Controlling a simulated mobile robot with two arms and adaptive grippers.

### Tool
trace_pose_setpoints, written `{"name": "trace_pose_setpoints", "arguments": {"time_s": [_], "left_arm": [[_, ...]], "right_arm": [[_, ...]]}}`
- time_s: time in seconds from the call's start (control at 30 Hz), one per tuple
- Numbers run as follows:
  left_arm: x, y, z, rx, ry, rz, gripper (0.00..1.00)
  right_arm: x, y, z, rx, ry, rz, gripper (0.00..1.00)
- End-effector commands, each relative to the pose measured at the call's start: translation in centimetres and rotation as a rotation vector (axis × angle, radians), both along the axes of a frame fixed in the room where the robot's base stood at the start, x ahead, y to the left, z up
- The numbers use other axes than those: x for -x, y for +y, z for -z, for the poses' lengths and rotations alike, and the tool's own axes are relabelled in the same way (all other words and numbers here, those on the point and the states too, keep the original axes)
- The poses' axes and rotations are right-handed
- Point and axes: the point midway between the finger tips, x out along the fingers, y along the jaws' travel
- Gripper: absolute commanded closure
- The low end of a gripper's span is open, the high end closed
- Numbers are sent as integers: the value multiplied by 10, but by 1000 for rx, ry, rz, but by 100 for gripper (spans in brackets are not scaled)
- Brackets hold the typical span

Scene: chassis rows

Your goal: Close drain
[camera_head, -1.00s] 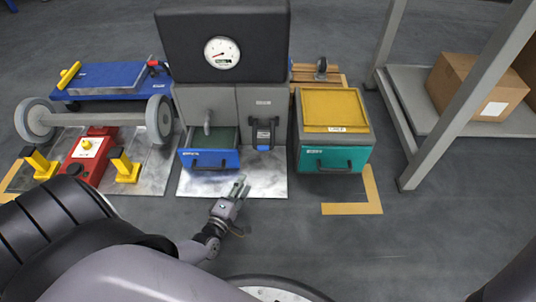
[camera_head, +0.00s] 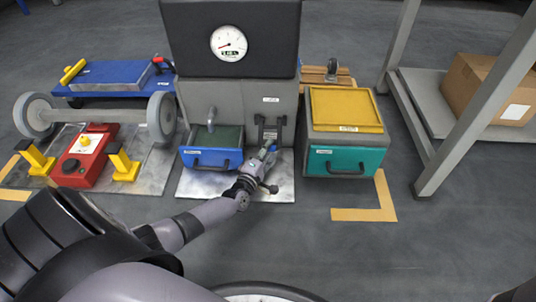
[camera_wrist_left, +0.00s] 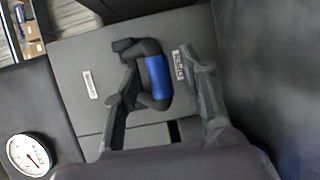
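A dark handle with a blue grip (camera_wrist_left: 157,82) is mounted on the grey cabinet front (camera_wrist_left: 85,50), beside a small white label (camera_wrist_left: 178,65) too blurred to read. In the head view the cabinet (camera_head: 270,85) stands upright under a black box, and my gripper hides much of the handle. My left gripper (camera_head: 267,153) reaches the cabinet front at that handle. In the left wrist view its two fingers (camera_wrist_left: 160,72) are apart, one on each side of the blue grip, not visibly clamped on it. My right gripper is not in view.
A blue drawer (camera_head: 212,158) stands partly open just left of my gripper. A grey spout (camera_head: 212,118) is above it. A teal-fronted case (camera_head: 347,162) is to the right. A grey rack post (camera_head: 470,100) stands at the right.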

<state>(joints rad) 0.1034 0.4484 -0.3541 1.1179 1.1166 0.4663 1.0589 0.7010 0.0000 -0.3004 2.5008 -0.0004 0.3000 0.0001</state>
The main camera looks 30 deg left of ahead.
Motion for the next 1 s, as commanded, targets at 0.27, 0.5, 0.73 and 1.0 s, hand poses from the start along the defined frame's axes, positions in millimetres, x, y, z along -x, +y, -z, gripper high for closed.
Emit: {"name": "trace_pose_setpoints", "arguments": {"time_s": [0.27,0.5,0.73,1.0], "left_arm": [[-1,0,0,0,1,0,63],[0,0,0,0,0,0,79],[0,0,0,0,0,0,94],[0,0,0,0,1,0,100]], "right_arm": [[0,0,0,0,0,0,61],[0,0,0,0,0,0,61],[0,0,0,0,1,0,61],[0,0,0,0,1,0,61]]}}
